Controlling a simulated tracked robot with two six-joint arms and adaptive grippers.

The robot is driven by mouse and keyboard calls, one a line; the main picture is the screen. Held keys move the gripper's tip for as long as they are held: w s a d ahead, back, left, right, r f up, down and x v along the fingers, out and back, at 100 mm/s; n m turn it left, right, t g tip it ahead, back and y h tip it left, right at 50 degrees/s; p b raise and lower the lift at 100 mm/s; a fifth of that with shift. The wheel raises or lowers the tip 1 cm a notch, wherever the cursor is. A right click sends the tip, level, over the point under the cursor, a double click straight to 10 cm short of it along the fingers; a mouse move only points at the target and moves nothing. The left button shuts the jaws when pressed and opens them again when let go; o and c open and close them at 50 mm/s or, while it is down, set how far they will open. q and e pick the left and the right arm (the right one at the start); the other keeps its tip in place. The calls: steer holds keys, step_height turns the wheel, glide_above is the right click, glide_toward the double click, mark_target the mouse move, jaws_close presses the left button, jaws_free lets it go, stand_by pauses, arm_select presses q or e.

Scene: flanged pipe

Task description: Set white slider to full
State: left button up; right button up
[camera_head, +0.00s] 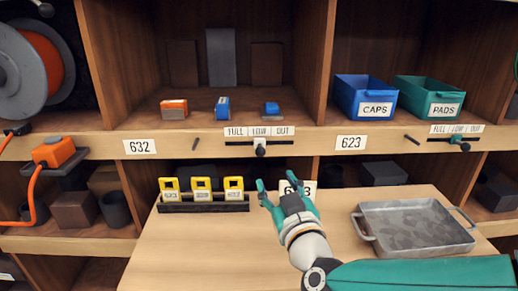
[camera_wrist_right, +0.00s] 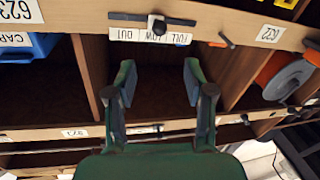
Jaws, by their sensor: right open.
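The white slider (camera_head: 260,147) is a small pale knob with a dark front on a black horizontal track on the shelf edge. It sits under LOW, the middle word of a label (camera_head: 260,131) reading FULL, LOW, OUT from left to right. In the right wrist view the slider (camera_wrist_right: 157,26) shows upside down, beyond the fingers. My right gripper (camera_head: 276,184) is open and empty, with its fingers pointing up toward the shelf edge, below and slightly right of the slider. The open fingers (camera_wrist_right: 158,75) also show in the wrist view, apart from the slider. My left gripper is not in view.
Another slider (camera_head: 462,145) with a teal knob is at the right. Pegs (camera_head: 411,139) stick out of the shelf edge. Yellow tags in a black rack (camera_head: 203,205) and a metal tray (camera_head: 415,226) stand on the wooden worktop (camera_head: 220,265). Blue (camera_head: 363,92) and green (camera_head: 428,95) bins are above.

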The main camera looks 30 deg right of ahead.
mark_target(262, 155)
steer(key=b+x, duration=0.1)
steer(key=x, duration=1.3)
steer(key=shift+w+d+f, duration=0.15)
steer(key=shift+w, duration=0.1)
steer(key=shift+c, duration=0.2)
jaws_close()
